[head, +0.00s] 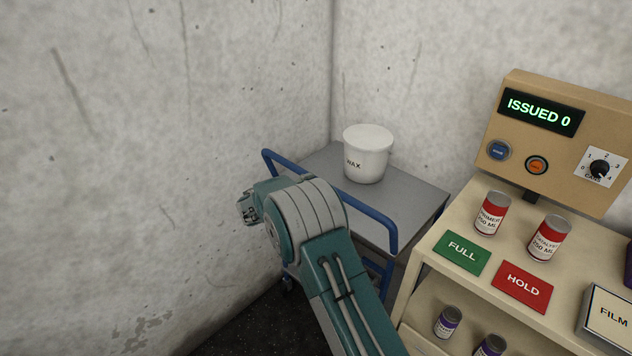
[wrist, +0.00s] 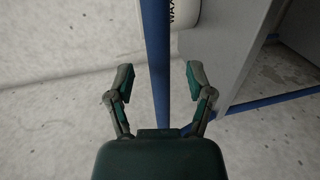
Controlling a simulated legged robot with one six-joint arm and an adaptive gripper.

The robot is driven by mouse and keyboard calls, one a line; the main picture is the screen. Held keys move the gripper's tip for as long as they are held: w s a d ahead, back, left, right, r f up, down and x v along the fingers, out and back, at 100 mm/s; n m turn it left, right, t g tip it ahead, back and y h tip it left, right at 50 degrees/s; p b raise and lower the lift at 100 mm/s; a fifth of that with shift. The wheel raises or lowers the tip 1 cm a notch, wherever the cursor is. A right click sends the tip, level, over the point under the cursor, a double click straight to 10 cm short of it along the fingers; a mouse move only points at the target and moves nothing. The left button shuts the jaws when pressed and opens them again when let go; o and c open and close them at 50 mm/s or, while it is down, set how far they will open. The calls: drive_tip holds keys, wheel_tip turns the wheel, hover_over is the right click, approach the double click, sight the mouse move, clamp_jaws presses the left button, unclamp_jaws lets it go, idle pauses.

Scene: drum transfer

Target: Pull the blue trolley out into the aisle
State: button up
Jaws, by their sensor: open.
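The blue trolley (head: 408,190) has a grey top and a blue tubular frame, and stands in the corner against the concrete walls. Its blue handle bar (head: 375,214) runs along the near side of the top, partly hidden behind my arm. In the wrist view, my gripper (wrist: 158,78) is open, with its two fingers on either side of the blue bar (wrist: 156,50). The bar runs lengthwise between the fingers, and I see no finger touching it. In the head view my arm hides the gripper's fingertips.
A white WAX tub (head: 367,155) stands on the trolley's top. To the right is a beige shelf unit (head: 413,262) with red cans, green FULL and red HOLD cards, and a panel (head: 560,135) reading ISSUED 0. Concrete wall is close on the left. Dark floor shows below the trolley.

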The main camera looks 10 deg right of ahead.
drive_tip(key=x, duration=0.4)
clamp_jaws()
